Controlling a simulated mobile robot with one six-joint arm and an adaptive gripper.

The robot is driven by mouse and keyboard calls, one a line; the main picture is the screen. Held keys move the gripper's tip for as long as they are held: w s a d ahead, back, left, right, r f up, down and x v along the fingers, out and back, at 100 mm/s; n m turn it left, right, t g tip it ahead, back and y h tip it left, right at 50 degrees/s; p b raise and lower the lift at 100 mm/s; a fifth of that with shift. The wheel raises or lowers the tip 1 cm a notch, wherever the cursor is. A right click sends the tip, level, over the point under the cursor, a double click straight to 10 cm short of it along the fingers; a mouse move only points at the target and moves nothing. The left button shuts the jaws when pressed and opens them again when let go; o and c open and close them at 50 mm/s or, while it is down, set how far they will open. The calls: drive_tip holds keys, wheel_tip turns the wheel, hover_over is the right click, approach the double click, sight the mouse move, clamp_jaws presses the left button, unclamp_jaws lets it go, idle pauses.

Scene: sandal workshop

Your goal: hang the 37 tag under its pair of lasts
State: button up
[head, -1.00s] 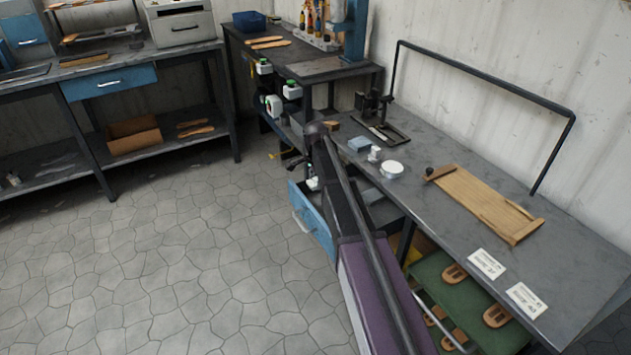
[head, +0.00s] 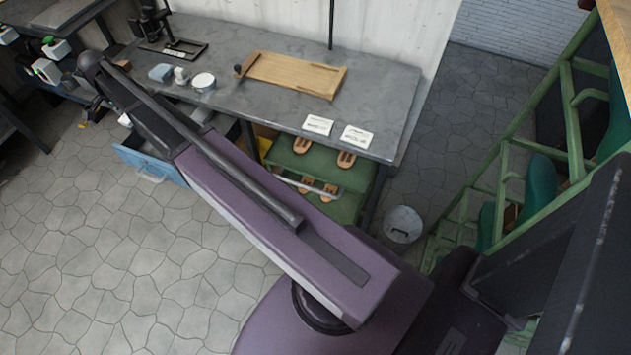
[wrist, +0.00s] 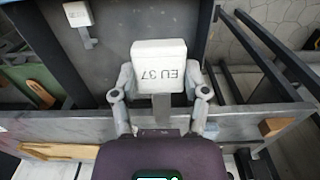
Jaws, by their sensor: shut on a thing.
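A white tag (wrist: 158,62) marked "EU 37", upside down in the wrist view, is in my gripper (wrist: 160,97). The two grey fingers stand at either side of its lower part, and the gripper is shut on it. In the head view my arm reaches to the upper left and hides the gripper and tag. Dark-green shapes like lasts (head: 536,190) sit on a green rack (head: 503,175) at the right edge. Their size marks cannot be read, so I cannot tell which pair is 37. My gripper is far from this rack.
A grey workbench (head: 385,95) holds a wooden board (head: 290,76), two white cards (head: 318,125) and small items. A blue drawer (head: 150,165) stands open below. A bucket (head: 402,225) stands near the rack. Floor is clear at left. Another white tag-like piece (wrist: 77,13) shows in the wrist view.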

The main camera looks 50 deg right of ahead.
wheel_tip(320, 180, up, 10)
drive_tip(key=p, duration=0.8)
drive_tip(key=shift+p, duration=0.35)
drive_tip(key=shift+f, duration=0.1)
